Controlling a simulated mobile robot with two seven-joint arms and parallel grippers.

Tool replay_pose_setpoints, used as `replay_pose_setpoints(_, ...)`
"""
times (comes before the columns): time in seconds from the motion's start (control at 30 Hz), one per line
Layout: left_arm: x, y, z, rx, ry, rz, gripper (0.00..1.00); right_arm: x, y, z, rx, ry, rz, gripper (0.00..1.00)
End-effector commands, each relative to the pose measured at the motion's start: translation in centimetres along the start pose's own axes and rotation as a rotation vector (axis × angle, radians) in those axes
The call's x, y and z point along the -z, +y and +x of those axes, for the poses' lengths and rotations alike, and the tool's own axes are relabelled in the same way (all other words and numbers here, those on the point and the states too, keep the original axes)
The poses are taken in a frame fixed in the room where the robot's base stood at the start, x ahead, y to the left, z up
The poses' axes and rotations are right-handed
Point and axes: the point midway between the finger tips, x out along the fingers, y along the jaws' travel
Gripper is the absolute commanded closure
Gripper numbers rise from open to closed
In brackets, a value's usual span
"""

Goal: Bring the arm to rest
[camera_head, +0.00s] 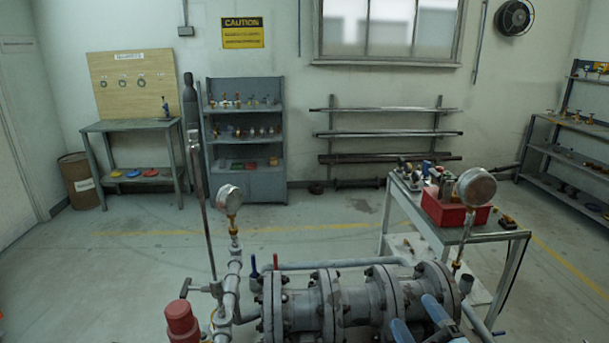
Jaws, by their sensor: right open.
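My right gripper (413,317) is at the bottom edge, right of centre, with two blue fingers apart and nothing seen between them. It appears in front of the grey flanged pipe assembly (300,308), close to its right-hand flange; I cannot tell whether it touches. The rest of my right arm is mostly cut off by the picture edge. My left gripper is not in view.
Round gauges stand on the left pipe (229,199) and at the right (476,187). A red fitting (182,322) is at bottom left. A table with a red bin (455,212) stands behind the pipes. Open floor (130,270) lies to the left.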

Motion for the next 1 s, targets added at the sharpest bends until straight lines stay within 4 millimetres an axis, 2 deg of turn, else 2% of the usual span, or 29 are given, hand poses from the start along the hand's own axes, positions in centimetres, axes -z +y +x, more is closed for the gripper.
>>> replay_pose_setpoints(0.1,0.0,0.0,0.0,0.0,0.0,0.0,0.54,-3.9,0.1,-4.1,-0.034,-0.346,0.21,0.33)
replay_pose_setpoints(0.17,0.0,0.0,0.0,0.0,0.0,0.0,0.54,-5.7,-0.6,-6.7,-0.021,-0.522,0.308,0.33)
replay_pose_setpoints(0.2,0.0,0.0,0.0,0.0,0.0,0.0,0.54,-6.6,-1.3,-8.6,0.0,-0.637,0.369,0.33)
replay_pose_setpoints(0.33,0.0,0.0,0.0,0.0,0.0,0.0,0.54,-8.1,-3.7,-14.4,0.099,-0.938,0.526,0.33)
replay_pose_setpoints(0.4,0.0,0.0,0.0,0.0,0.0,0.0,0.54,-8.1,-4.8,-16.9,0.158,-1.052,0.587,0.33)
replay_pose_setpoints(0.6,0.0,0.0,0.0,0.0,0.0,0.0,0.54,-6.9,-7.0,-22.6,0.317,-1.281,0.706,0.33)
replay_pose_setpoints(0.8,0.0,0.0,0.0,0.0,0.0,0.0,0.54,-5.1,-8.4,-26.8,0.462,-1.433,0.786,0.33)
replay_pose_setpoints(1.0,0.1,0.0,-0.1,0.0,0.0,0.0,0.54,-3.4,-9.2,-29.6,0.582,-1.525,0.84,0.33)
